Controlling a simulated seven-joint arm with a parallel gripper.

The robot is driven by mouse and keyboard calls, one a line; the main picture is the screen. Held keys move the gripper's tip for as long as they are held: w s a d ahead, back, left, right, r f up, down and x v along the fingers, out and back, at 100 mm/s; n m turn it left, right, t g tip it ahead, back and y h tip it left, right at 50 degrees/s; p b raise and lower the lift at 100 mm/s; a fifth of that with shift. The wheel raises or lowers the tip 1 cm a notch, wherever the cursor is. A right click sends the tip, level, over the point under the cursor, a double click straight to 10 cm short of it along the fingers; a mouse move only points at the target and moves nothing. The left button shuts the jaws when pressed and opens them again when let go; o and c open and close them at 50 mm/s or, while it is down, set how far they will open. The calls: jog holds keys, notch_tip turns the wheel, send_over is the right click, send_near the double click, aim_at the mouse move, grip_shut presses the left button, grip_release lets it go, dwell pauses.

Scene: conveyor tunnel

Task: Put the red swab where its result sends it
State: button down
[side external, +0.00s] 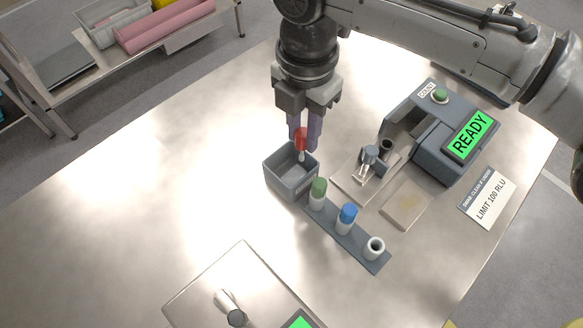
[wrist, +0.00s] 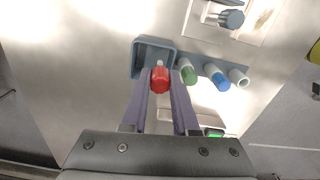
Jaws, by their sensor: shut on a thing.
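My gripper (side external: 304,133) is shut on the red swab (side external: 301,141), holding it by its red cap with the pale tube hanging down. It is above or at the edge of a grey open bin (side external: 277,180). In the wrist view the red swab (wrist: 160,79) sits between the fingertips, in front of the bin (wrist: 138,56). A rack (side external: 339,228) beside the bin holds a green-capped swab (side external: 318,190) and a blue-capped swab (side external: 347,215), with an open white tube (side external: 375,246) at its end. The reader (side external: 428,140) shows READY on its green screen (side external: 469,136).
A card (side external: 486,199) by the reader reads LIMIT 100 RLU. A small metal plate with a clamp-like fixture (side external: 369,160) and a tan pad (side external: 406,204) lie between rack and reader. Another plate with a cylinder (side external: 232,305) is at the front. The table's left side is clear.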

jog(key=shift+f, duration=0.35)
jog(key=c, duration=0.6)
grip_release()
jog(key=shift+r, duration=0.95)
jog(key=s+d+r, duration=0.8)
jog(key=d+r, duration=0.3)
jog(key=shift+d, duration=0.2)
jog(key=shift+r, duration=0.1)
